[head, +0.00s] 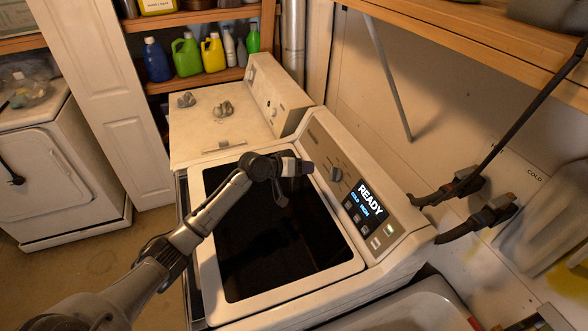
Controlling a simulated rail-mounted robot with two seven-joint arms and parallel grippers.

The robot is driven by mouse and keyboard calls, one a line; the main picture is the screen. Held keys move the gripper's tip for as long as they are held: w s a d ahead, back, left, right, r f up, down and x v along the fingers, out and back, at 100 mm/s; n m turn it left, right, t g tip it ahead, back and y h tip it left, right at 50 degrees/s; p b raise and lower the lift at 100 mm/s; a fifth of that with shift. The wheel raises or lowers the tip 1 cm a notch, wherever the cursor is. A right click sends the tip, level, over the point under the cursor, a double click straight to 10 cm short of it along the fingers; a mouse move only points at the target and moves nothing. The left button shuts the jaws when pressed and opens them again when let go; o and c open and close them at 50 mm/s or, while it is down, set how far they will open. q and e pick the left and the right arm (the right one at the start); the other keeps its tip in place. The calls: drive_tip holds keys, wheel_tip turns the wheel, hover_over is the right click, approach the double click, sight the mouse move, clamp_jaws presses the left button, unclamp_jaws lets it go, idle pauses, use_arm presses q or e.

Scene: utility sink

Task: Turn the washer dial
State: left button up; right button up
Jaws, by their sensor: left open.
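The washer (348,262) stands in the middle of the head view, with a dark glass lid and a slanted control panel. Its round grey dial (335,174) sits on the panel, left of the lit display (364,204) that reads "READY" and "COLD HIGH". My left gripper (308,168) is over the far end of the lid, open, with its tips just left of the dial and apart from it as far as I can see. My right gripper is not in view.
Panel buttons (361,224) sit near the display. A second machine (205,115) with small grey items on top stands behind the washer. Bottles (186,55) line a shelf at the back. Pipes with valves (462,188) stick out from the right wall. A sink edge (420,292) is at the front.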

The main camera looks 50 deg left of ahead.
use_arm(q)
drive_tip(key=shift+v, duration=1.7)
